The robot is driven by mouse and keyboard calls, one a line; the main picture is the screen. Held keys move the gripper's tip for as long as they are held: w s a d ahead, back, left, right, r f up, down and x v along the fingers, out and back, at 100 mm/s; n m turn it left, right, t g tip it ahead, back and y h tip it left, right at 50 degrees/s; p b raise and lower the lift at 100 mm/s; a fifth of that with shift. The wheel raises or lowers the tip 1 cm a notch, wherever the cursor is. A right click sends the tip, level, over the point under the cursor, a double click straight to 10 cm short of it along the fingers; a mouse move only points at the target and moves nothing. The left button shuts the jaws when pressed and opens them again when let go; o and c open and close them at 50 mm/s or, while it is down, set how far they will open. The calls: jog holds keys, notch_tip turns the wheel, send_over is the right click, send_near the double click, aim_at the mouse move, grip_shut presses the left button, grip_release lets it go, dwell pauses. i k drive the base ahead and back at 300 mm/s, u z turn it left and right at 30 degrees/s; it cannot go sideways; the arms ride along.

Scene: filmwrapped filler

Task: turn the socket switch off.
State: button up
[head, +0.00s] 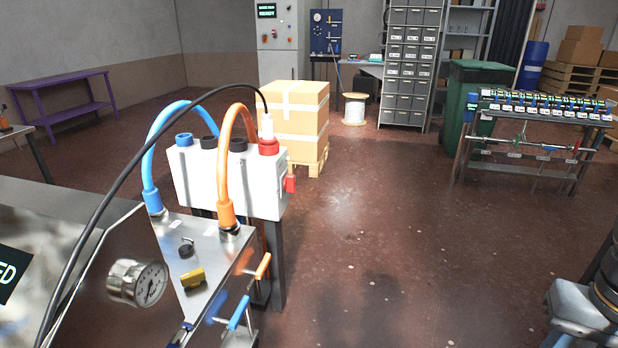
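No part is plainly marked as the socket switch. A white box (228,188) stands on dark legs left of the middle, with blue, black and red caps on its top. A small red part (290,183) sits on its right side; I cannot tell if this is the switch or which way it is set. On the metal cabinet in front are a yellow knob (193,279) and a small black knob (185,249).
Blue (152,150) and orange (223,150) hoses arch between cabinet and box. A pressure gauge (150,284) and blue and orange levers are on the cabinet front. Cartons (297,115) on a pallet stand behind the box. The floor (380,230) to the right is clear.

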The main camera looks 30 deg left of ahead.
aim_at(288, 183)
jog(key=u, duration=0.45)
jog(key=i, duration=1)
jog(key=u, duration=0.7)
